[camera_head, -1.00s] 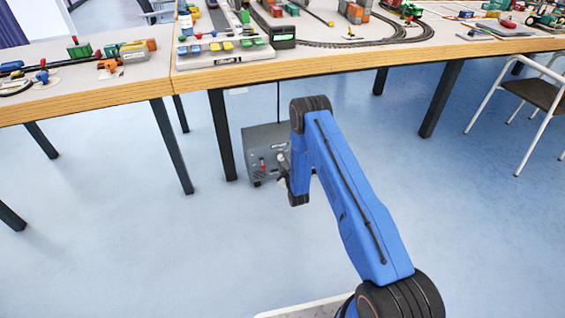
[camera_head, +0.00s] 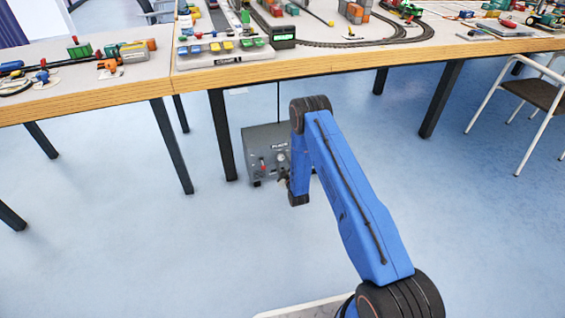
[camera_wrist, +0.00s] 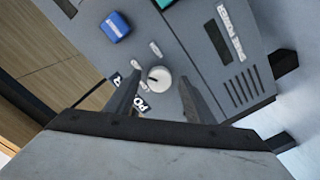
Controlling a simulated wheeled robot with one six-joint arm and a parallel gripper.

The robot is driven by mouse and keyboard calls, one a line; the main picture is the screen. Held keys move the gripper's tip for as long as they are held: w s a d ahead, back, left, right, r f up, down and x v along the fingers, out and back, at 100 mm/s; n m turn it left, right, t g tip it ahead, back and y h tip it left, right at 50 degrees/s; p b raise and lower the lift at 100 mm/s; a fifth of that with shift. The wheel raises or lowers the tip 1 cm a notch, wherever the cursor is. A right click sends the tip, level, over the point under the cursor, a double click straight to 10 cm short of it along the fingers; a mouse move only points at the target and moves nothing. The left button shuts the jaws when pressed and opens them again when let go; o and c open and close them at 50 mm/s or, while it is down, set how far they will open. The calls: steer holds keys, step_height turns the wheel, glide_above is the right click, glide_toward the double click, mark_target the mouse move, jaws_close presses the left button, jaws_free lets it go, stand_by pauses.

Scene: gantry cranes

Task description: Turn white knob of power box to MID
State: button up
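The grey power box (camera_head: 258,142) stands on the floor under the table, partly hidden by my arm in the head view. Its front panel fills much of the wrist view, seen tilted. The round white knob (camera_wrist: 159,78) has a small dark mark on its face. My gripper (camera_wrist: 160,82) is open, with one finger on each side of the knob in the picture and a gap visible on both sides. I cannot tell whether the fingertips reach past the knob's face. Labels near the knob are partly covered by the left finger. The head view barely shows my gripper.
A blue switch (camera_wrist: 115,27) and a green part (camera_wrist: 163,3) are on the panel near the knob. A table leg (camera_head: 222,135) stands just left of the box. The tabletop (camera_head: 330,62) is above it. Open floor (camera_head: 130,240) lies in front.

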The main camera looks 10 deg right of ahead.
steer(key=s+d, duration=0.1)
steer(key=s, duration=1.6)
steer(key=shift+s+d, duration=0.15)
steer(key=shift+d, duration=0.15)
